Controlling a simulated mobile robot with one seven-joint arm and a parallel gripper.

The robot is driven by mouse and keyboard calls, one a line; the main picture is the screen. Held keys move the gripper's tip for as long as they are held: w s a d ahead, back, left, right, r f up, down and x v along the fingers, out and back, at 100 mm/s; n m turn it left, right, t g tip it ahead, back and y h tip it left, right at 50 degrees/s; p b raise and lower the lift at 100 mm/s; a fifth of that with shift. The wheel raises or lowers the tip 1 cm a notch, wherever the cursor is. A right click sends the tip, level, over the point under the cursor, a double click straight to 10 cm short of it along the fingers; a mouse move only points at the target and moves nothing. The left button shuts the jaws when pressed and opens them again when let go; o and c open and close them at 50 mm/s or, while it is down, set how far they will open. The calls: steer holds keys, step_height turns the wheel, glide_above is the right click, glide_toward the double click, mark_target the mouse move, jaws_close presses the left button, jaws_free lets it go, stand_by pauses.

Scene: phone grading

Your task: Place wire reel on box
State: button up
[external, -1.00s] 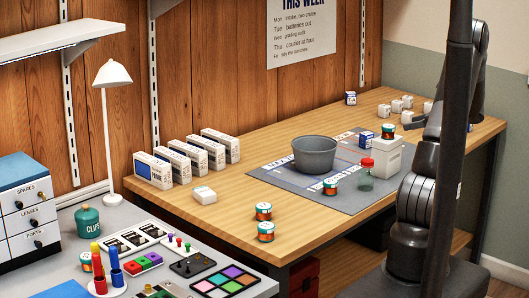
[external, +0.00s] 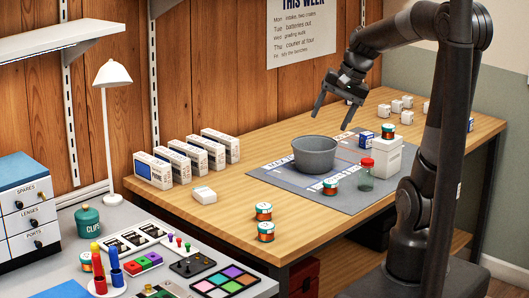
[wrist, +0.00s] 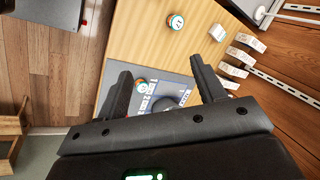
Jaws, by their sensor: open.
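Several wire reels with copper-coloured ends and teal-and-white bands show in the external view. One wire reel (external: 388,132) sits on top of the white box (external: 386,158) at the mat's right side. Another reel (external: 330,187) stands on the mat in front of the grey bowl, and two more, a rear one (external: 263,211) and a front one (external: 266,232), stand on bare wood near the front edge. My gripper (external: 333,121) is open and empty, in the air above and behind the bowl. The wrist view shows a reel (wrist: 176,22) beyond the open fingers (wrist: 160,68).
The grey bowl (external: 315,155) stands on the grey mat (external: 292,191). A red-capped jar (external: 366,176) and a blue-and-white carton (external: 366,139) are close to the white box. Several boxes (external: 153,171) line the wall side. Wood between them and the mat is mostly clear.

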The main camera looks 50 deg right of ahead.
steer(key=s+a+r+n+t+h, duration=0.1)
steer(key=s+a+r+n+h, duration=0.1)
steer(key=s+a+n, duration=0.5)
steer(key=s+n, duration=0.2)
steer(key=n, duration=0.1)
steer(key=shift+s+t+h, duration=0.25)
steer(key=shift+t+h, duration=0.05)
steer(key=shift+t, duration=0.1)
steer(key=shift+o, duration=0.4)
